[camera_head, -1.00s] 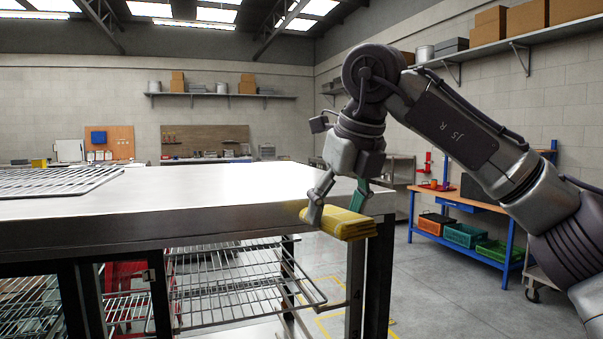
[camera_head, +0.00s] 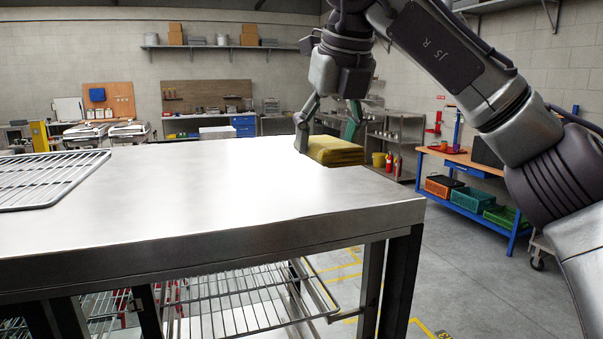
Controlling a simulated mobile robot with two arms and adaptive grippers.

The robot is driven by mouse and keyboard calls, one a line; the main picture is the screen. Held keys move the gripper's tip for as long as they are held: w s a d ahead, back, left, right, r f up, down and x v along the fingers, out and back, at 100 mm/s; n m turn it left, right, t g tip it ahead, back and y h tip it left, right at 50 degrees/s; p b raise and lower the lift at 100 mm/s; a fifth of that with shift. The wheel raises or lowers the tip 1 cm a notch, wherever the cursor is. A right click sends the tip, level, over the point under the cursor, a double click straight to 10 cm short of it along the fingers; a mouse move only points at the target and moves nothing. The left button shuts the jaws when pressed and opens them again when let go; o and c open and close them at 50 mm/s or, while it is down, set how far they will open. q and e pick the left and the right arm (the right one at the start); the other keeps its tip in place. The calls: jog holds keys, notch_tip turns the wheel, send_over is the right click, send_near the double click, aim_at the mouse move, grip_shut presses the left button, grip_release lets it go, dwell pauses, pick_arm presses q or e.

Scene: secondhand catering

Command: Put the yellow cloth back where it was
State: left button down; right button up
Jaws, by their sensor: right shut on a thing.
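The yellow cloth (camera_head: 336,151) is a folded pad held in my right gripper (camera_head: 328,136). The gripper points down, with one finger on the left side of the cloth and the greenish other finger behind it on the right. The cloth is at the far right part of the steel table (camera_head: 230,190), near its right edge. I cannot tell whether it touches the top or hangs just above or beside it. My left gripper is not in view.
A wire rack (camera_head: 50,178) lies on the table's left side. Another wire shelf (camera_head: 235,305) sits beneath the top. The middle of the tabletop is bare. A blue workbench (camera_head: 465,165) with several crates stands at the right, beyond open floor.

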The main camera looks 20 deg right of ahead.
jog(key=p, duration=0.2)
send_over(298, 194)
jog(key=s, duration=0.1)
notch_tip(298, 194, down, 4)
jog(key=shift+d+r, duration=0.15)
jog(key=shift+r, duration=0.1)
jog(key=f, duration=0.1)
jog(key=f+p, duration=0.1)
jog(key=f, duration=0.1)
jog(key=shift+s+f, duration=0.2)
jog(key=shift+f, duration=0.05)
jog(key=shift+w+f, duration=0.15)
jog(key=shift+f, duration=0.2)
jog(key=shift+f, duration=0.15)
jog(key=o, duration=1)
